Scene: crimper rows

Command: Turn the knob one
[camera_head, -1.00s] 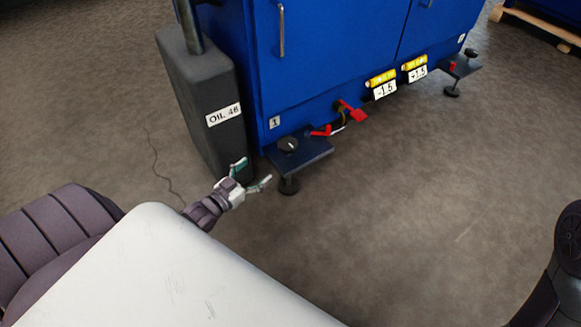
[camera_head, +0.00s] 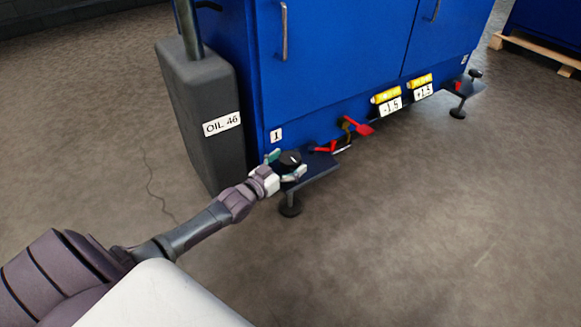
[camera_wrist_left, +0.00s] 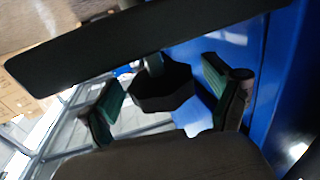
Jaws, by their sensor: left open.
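The black knob (camera_head: 289,161) stands on a dark plate (camera_head: 322,168) at the lower left corner of the blue cabinet, near the label 1. My left gripper (camera_head: 287,165) is open with its fingers on either side of the knob. In the left wrist view the knob (camera_wrist_left: 160,88) shows as a dark faceted shape between the two green-padded fingers (camera_wrist_left: 168,100). Gaps show between the fingers and the knob there. My right gripper is not in view.
A dark grey OIL 46 tank (camera_head: 205,110) stands just left of the knob. A red-handled valve (camera_head: 358,127) and red part (camera_head: 325,148) sit right of it. The blue cabinet (camera_head: 330,65) rises behind. The floor in front is clear.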

